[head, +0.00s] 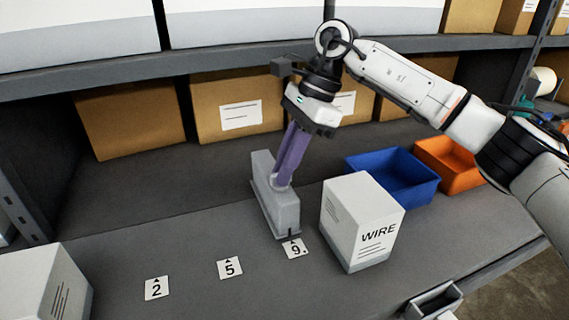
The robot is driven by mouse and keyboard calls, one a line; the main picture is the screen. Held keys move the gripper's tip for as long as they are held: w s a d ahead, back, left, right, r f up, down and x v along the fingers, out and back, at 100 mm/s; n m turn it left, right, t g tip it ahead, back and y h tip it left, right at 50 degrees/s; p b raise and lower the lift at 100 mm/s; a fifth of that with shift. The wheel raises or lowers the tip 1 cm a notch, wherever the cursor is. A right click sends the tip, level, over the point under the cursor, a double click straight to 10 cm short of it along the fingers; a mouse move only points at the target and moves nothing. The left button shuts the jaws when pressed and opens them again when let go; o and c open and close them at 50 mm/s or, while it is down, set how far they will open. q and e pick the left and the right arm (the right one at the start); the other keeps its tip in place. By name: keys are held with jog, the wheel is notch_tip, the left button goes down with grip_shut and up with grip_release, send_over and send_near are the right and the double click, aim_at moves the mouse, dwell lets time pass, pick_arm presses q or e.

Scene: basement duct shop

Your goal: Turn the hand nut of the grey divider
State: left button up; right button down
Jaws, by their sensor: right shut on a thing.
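The grey divider (277,207) stands upright on the dark shelf in the middle of the head view, with its near end behind the card marked 9. My right gripper (281,181) comes down from above with its purple fingers shut at the divider's side. The light-coloured hand nut (276,184) is mostly hidden between the fingertips, so its shape and angle cannot be told. My left gripper does not show.
A white WIRE box (361,222) stands close to the right of the divider. Blue (393,175) and orange (447,165) bins stand behind it. Cards 2 (157,288), 5 (230,268) and 9 (294,249) lie along the front.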

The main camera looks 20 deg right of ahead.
jog(key=c, duration=1.8)
grip_release()
jog(key=shift+c, duration=0.2)
jog(key=v, duration=1)
jog(key=shift+r, duration=0.15)
jog(key=shift+d, duration=0.1)
